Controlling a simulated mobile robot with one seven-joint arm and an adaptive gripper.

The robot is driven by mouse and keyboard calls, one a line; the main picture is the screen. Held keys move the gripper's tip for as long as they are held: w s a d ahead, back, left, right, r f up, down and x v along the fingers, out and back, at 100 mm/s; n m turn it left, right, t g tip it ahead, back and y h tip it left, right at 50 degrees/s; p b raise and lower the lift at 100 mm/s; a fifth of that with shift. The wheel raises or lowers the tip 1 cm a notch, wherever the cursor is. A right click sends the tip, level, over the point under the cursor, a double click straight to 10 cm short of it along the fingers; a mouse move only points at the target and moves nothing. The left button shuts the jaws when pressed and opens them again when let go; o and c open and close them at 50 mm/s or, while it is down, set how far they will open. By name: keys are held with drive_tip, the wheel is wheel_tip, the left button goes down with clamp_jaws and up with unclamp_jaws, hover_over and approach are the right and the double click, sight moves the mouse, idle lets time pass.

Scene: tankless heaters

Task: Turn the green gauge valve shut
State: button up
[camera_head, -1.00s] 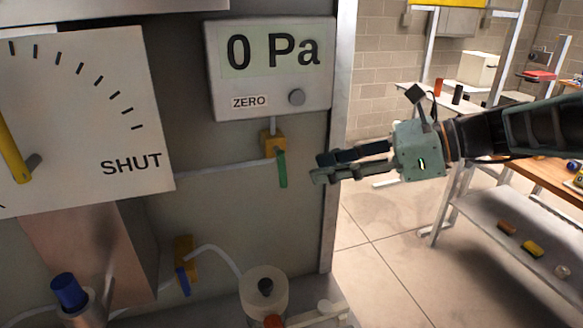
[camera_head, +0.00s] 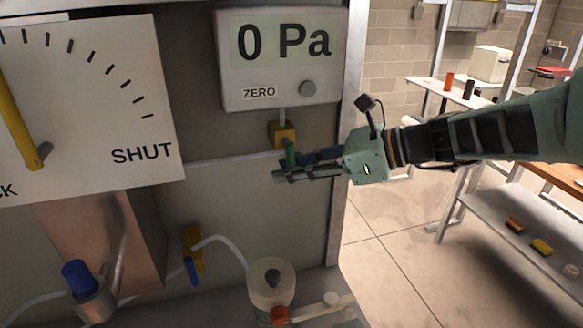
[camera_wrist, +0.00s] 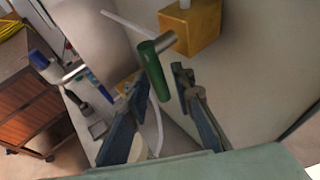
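The green gauge valve's handle (camera_head: 290,151) hangs down from a yellow valve body (camera_head: 284,132), below the gauge reading "0 Pa" (camera_head: 280,60). My gripper (camera_head: 285,168) has come in from the right at the handle, and its fingers hide the handle's lower part in the head view. In the wrist view, the green handle (camera_wrist: 154,70) extends from the yellow body (camera_wrist: 190,28) down toward the gap between my fingers (camera_wrist: 160,92). The fingers are apart, one on each side of the handle. I see space beside it; I cannot tell any contact.
A large dial plate marked "SHUT" (camera_head: 142,154) with a yellow pointer (camera_head: 18,120) is at left. A second yellow valve with a blue handle (camera_head: 191,271) sits lower. A pale cylinder (camera_head: 271,290) stands below my gripper. The panel's metal edge (camera_head: 350,200) is under my wrist.

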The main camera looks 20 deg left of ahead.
clamp_jaws()
